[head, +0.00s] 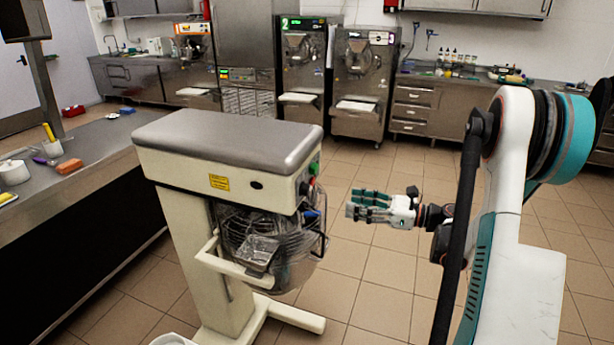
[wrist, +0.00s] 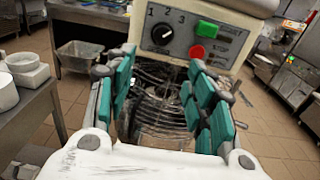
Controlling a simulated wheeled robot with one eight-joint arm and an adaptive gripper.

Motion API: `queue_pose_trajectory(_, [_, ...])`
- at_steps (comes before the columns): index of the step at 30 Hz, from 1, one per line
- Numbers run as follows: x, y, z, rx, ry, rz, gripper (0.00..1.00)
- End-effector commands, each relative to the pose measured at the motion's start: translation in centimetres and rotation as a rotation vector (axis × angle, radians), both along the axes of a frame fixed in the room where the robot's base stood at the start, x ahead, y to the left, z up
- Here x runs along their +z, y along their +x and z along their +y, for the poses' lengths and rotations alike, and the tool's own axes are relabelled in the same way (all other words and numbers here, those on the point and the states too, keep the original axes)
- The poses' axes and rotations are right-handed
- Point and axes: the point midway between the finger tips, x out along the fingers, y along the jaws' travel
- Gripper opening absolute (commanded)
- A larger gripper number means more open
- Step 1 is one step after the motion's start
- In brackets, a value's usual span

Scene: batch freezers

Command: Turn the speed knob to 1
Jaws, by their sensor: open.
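A green button (wrist: 207,29) and a red button (wrist: 197,51) sit right of the knob. The mixer (head: 228,140) stands upright in the head view; its panel is seen edge-on there. My gripper (wrist: 160,66) is open and empty, facing the panel with the knob above and between its teal fingers, apart from it. It also shows in the head view (head: 352,202).
A wire guard (wrist: 160,100) and bowl are below the panel. A counter (head: 95,140) with small items runs along the left. Freezers (head: 362,80) and a steel cabinet (head: 415,110) line the back wall. Tiled floor is clear right of the mixer.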

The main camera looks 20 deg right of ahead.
Motion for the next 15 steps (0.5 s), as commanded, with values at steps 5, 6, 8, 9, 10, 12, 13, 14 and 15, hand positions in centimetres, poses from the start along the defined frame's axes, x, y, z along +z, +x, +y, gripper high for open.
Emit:
queue_pose_trajectory(5, [0.4, 0.6, 0.5, -0.002, 0.02, -0.013, 0.49])
queue_pose_trajectory(6, [0.3, 1.0, 0.8, -0.002, 0.02, -0.014, 0.49])
queue_pose_trajectory(8, [0.3, 1.6, 1.6, 0.0, 0.019, -0.013, 0.49])
queue_pose_trajectory(9, [0.3, 2.1, 2.1, 0.0, 0.019, -0.013, 0.49])
queue_pose_trajectory(10, [0.3, 2.5, 2.5, 0.0, 0.019, -0.013, 0.49])
queue_pose_trajectory(12, [0.3, 3.5, 3.5, 0.0, 0.018, -0.013, 0.49])
queue_pose_trajectory(13, [0.2, 3.9, 3.9, 0.001, 0.018, -0.013, 0.49])
queue_pose_trajectory(14, [0.2, 4.3, 4.3, 0.001, 0.018, -0.013, 0.49])
queue_pose_trajectory(15, [0.2, 4.9, 4.9, 0.0, 0.018, -0.013, 0.49])
